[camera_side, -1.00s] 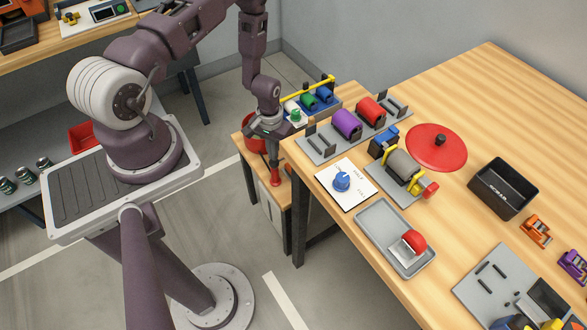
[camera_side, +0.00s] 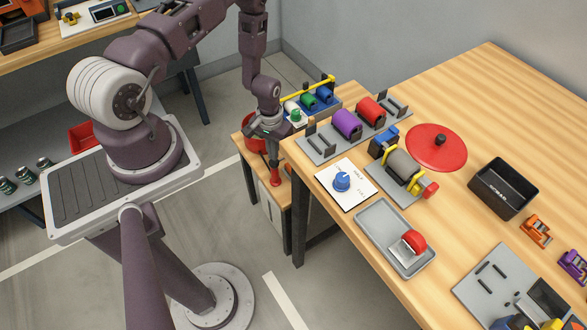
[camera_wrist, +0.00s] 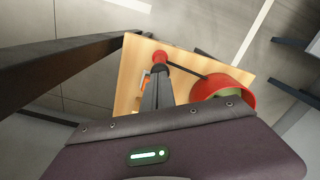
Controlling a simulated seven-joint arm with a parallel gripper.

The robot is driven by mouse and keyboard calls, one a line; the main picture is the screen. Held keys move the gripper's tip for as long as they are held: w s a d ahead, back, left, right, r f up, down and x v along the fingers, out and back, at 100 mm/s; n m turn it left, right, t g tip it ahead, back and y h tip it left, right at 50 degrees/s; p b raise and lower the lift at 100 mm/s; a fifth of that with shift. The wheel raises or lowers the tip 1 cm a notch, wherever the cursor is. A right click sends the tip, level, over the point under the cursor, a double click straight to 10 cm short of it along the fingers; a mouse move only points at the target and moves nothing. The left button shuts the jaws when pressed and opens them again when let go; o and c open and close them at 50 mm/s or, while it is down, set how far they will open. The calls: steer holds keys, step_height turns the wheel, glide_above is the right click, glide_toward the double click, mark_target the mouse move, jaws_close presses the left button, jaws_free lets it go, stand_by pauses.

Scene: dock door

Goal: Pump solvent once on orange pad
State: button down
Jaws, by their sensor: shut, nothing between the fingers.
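My gripper (camera_side: 268,135) points down over a low wooden stand beside the big table. In the wrist view its fingers (camera_wrist: 158,88) are together, with nothing visible between them. Just past the fingertips is a small red round piece (camera_wrist: 160,58), which also shows below the gripper in the side view (camera_side: 275,178). A dark rod runs from it towards a red pot (camera_wrist: 236,92). I cannot tell whether the fingers touch the red piece. A small orange thing (camera_wrist: 146,80) shows beside the fingers, partly hidden; I cannot tell whether it is the orange pad. I cannot identify the solvent pump for sure.
The big wooden table (camera_side: 480,90) stands close to the right of my gripper. It holds a rack of coloured rolls (camera_side: 346,124), a blue-knob dial plate (camera_side: 345,190) and a grey tray (camera_side: 385,222). A yellow-handled caddy (camera_side: 320,104) stands behind the gripper.

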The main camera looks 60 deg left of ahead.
steer(key=shift+f, duration=0.1)
steer(key=shift+f, duration=1.35)
steer(key=shift+r, duration=1.45)
